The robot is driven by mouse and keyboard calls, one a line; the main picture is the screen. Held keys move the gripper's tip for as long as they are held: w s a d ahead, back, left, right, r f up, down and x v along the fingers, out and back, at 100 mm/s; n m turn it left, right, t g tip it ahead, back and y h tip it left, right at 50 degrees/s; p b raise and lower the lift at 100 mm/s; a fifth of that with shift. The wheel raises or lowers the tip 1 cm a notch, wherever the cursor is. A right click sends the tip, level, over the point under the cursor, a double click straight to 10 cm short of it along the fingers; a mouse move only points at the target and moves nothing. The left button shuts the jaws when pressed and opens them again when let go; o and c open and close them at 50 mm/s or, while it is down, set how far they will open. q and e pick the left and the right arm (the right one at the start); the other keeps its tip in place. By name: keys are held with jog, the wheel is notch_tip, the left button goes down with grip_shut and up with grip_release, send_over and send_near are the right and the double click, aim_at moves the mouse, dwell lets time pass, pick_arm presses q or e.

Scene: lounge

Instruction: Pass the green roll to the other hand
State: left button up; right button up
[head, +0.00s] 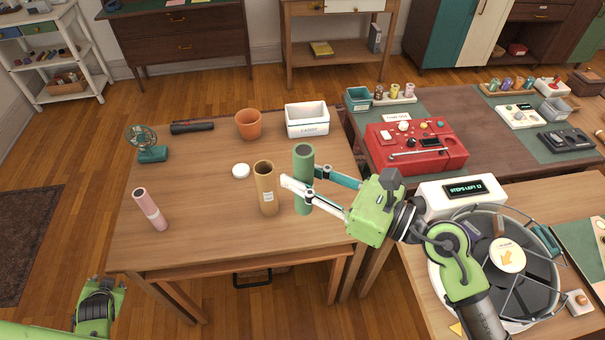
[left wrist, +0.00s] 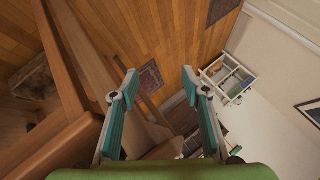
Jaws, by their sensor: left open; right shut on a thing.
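The green roll (head: 304,168) is an upright green tube near the right edge of the wooden table (head: 200,250). My right gripper (head: 302,188) comes in from the right with its fingers around the roll, shut on it. I cannot tell whether the roll's lower end touches the table. My left gripper (left wrist: 158,85) is open and empty in the left wrist view, facing the floor and room. In the head view only part of my left arm shows, at the lower left, away from the roll.
A brown tube (head: 267,190) stands just left of the green roll. A pink tube (head: 150,210), a fan (head: 150,147), a white disc (head: 241,171), a terracotta pot (head: 248,124) and a white box (head: 307,120) are also on the table. The table's front middle is clear.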

jog(key=shift+w, duration=0.1)
pick_arm(q)
jog(key=s+d+f+g+h, duration=0.15)
jog(key=s+d+f, duration=0.25)
jog(key=d+f, duration=0.4)
jog(key=s+d+f+g+h, duration=0.1)
jog(key=s+d+f+h, duration=0.1)
jog(key=s+d+f, duration=0.4)
jog(key=s+d+f+g+h, duration=0.1)
jog(key=s+d+f, duration=0.2)
jog(key=s+d, duration=0.2)
jog(key=s+d+f+m+h, duration=0.1)
jog(key=s+d+f, duration=0.3)
jog(key=d, duration=0.5)
jog(key=s+d+f+g+h, duration=0.1)
jog(key=s+d+f, duration=0.3)
jog(key=s+d, duration=0.4)
jog(key=shift+g, duration=0.35)
